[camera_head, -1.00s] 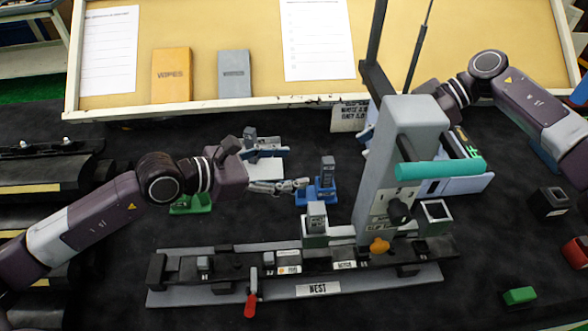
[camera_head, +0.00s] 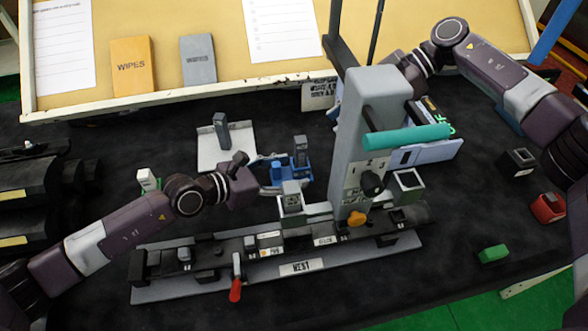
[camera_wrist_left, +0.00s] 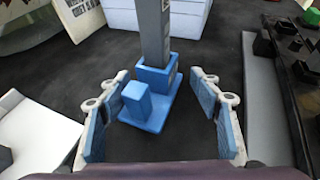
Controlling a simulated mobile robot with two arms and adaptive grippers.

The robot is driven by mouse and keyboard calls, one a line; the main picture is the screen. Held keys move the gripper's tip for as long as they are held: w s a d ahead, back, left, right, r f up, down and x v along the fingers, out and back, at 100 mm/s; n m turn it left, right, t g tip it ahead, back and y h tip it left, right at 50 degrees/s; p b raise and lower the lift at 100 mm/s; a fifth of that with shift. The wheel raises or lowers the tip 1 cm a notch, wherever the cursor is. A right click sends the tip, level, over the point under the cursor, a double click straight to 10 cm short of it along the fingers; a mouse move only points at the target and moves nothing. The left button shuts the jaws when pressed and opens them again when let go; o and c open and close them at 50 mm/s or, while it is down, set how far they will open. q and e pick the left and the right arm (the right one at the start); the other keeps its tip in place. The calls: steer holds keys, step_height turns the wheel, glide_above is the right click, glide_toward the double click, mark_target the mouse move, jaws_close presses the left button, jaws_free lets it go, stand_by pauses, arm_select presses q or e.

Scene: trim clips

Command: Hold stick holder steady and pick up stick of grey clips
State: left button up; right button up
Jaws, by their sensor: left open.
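A blue stick holder (camera_head: 306,172) stands on the dark mat left of the grey press, with an upright grey stick (camera_head: 300,150) in it. In the left wrist view the holder (camera_wrist_left: 148,112) lies ahead, between my open fingers, with a small blue block at its near side and the grey stick (camera_wrist_left: 155,28) rising from its far part. My left gripper (camera_head: 275,172) is open, its blue pads (camera_wrist_left: 160,95) on either side of the holder with gaps visible. My right arm reaches behind the press, and its gripper is hidden there.
The grey press (camera_head: 368,130) with a teal handle stands right of the holder. A long nest fixture (camera_head: 215,285) lies in front. A white plate (camera_head: 212,160) bearing another grey upright stands behind my left gripper. A green block (camera_head: 493,254) lies at right.

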mark_target(304, 138)
arm_select(q)
steer(key=shift+x, duration=0.95)
steer(key=c, duration=1.4)
steer(key=shift+c, duration=0.2)
arm_select(e)
steer(key=o, duration=0.4)
steer(key=shift+w+d+r+y, duration=0.15)
steer(key=shift+w+d+y, duration=0.25)
steer(key=shift+y, duration=0.3)
arm_select(q)
steer(key=shift+f, duration=0.1)
arm_select(e)
steer(key=shift+g+y, duration=0.4)
steer(key=shift+y, duration=0.4)
steer(key=shift+d+f+x, duration=0.15)
steer(key=shift+f+x, duration=0.15)
steer(key=shift+x, duration=1.55)
steer(key=shift+d+f+x, duration=0.1)
steer(key=shift+f+x, duration=0.15)
steer(key=shift+x, duration=1.6)
steer(key=shift+d+f+x, duration=0.15)
steer(key=shift+f+x, duration=0.15)
steer(key=shift+x, duration=1.5)
